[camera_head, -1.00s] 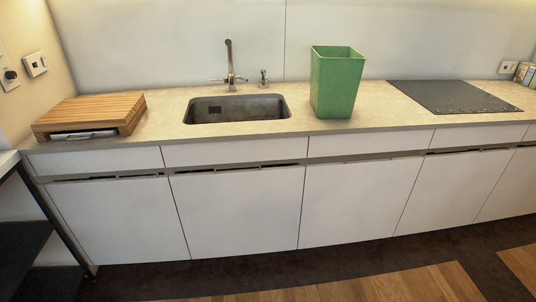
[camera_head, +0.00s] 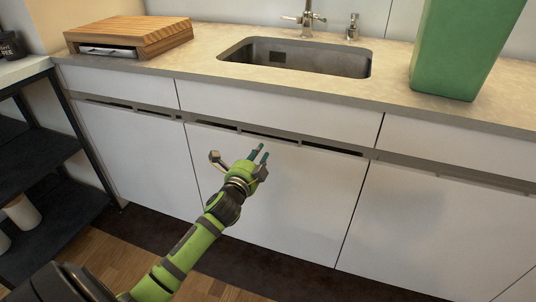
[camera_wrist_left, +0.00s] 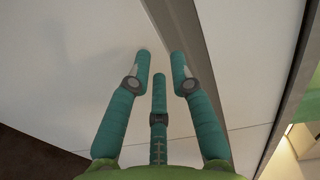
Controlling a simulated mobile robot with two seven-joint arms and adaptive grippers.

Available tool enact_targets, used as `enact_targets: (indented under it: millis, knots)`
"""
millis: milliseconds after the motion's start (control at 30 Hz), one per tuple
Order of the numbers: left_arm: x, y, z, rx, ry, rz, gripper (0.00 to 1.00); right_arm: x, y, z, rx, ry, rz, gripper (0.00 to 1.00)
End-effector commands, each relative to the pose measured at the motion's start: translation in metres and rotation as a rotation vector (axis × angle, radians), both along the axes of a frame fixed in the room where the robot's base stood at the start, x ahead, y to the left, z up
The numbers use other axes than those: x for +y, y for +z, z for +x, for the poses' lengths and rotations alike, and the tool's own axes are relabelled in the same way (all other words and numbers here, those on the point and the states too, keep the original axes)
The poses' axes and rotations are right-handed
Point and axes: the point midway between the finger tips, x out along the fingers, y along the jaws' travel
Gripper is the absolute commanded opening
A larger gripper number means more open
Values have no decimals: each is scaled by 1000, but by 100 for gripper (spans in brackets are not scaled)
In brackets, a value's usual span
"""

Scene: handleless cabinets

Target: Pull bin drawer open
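The lower white front (camera_head: 290,205) below the sink is closed, flush with its neighbours. No label shows which front is the bin drawer. A dark recessed grip slot (camera_head: 265,135) runs along its top edge. My left gripper (camera_head: 261,153) is in front of this panel, a little below the slot. Its teal fingers are apart with nothing between them. In the left wrist view the fingers (camera_wrist_left: 160,62) point at the pale front and a grey strip (camera_wrist_left: 185,30). I cannot tell whether they touch. My right gripper is not in view.
A green open-topped bin (camera_head: 462,50) stands on the counter right of the sink (camera_head: 295,58). A wooden board block (camera_head: 130,36) lies at the left. A dark shelf rack (camera_head: 62,125) stands left of the cabinets. The floor before the fronts is clear.

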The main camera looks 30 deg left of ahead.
Motion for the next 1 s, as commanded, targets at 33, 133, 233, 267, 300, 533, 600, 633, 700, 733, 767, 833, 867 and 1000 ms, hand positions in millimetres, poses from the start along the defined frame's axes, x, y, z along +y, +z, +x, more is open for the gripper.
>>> enact_targets:
  millis: [33,133,233,267,300,533,600,633,700,733,767,833,867,1000]
  knots:
    - [0,7,1,-23,-1,25,22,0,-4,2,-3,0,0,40]
    - [2,19,7,-40,0,48,22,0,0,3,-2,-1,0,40]
    - [5,21,20,-42,0,49,22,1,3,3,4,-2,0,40]
    - [6,21,25,-42,0,48,22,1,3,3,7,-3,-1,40]
    - [8,20,31,-41,0,47,22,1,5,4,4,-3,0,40]
    - [15,19,60,-38,-1,46,22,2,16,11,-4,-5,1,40]
    - [16,19,65,-38,-2,45,22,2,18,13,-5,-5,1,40]
    - [16,19,67,-38,-2,45,22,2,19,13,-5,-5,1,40]
    - [16,19,69,-38,-2,44,22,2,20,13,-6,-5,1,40]
    - [16,19,69,-38,-2,44,22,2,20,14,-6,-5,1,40]
    - [16,19,70,-37,-2,44,22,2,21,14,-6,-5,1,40]
    - [16,19,70,-37,-2,44,22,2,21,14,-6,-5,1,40]
    - [16,19,70,-37,-2,44,22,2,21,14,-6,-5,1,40]
    - [16,19,69,-37,-2,44,0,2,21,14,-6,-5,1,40]
